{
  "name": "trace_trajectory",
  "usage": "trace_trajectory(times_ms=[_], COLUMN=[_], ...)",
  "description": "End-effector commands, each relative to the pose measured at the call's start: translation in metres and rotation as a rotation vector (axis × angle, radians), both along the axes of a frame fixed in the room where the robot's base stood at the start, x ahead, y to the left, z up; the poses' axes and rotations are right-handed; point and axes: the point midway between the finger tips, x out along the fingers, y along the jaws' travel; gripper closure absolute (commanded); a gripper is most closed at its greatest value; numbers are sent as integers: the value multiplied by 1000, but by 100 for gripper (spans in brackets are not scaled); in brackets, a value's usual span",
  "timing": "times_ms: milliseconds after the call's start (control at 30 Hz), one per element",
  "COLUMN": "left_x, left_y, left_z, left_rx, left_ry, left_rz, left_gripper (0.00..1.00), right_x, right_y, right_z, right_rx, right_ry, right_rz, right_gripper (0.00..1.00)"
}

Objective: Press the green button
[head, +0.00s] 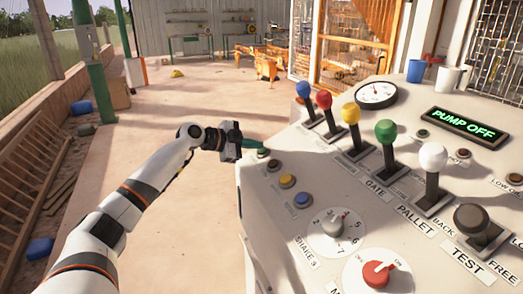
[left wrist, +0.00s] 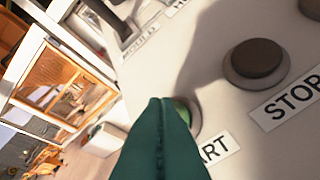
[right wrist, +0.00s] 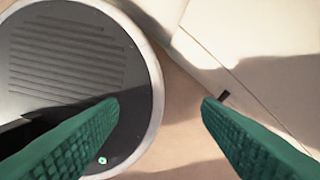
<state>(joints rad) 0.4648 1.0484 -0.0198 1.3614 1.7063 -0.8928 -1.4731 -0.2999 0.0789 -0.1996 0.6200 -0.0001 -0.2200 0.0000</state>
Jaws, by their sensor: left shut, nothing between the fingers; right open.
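The green button (left wrist: 186,112) shows in the left wrist view as a small green edge in a pale ring, beside a label ending in "ART". Most of it is hidden behind my left gripper's fingers (left wrist: 165,105). In the head view my left gripper (head: 254,146) is shut and empty, at the panel's near left edge, with its tips over or beside the button; I cannot tell whether they touch it. My right gripper (right wrist: 160,103) is open and empty in the right wrist view and does not show in the head view.
A dark button (left wrist: 257,60) labelled "STOP" sits close by the green one. Yellow (head: 287,181) and blue (head: 302,200) buttons, dials and several coloured levers fill the pale console (head: 262,215). A display (head: 464,127) reads "PUMP OFF". The floor left of the console is open.

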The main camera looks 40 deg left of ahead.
Motion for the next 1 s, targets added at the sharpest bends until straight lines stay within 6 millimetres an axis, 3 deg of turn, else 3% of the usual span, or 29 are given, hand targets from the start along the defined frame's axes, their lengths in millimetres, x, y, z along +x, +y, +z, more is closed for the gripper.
trace_trajectory(times_ms=[600,1000], left_x=[3,-1], left_y=[-2,0], left_z=[-8,2], left_rx=[-1,1], left_ry=[0,0], left_rz=[0,-1], left_gripper=[100,100], right_x=[0,0], right_y=[0,0], right_z=[-8,-7], right_rx=[0,0], right_ry=[0,0], right_rz=[0,1], right_gripper=[41,41])
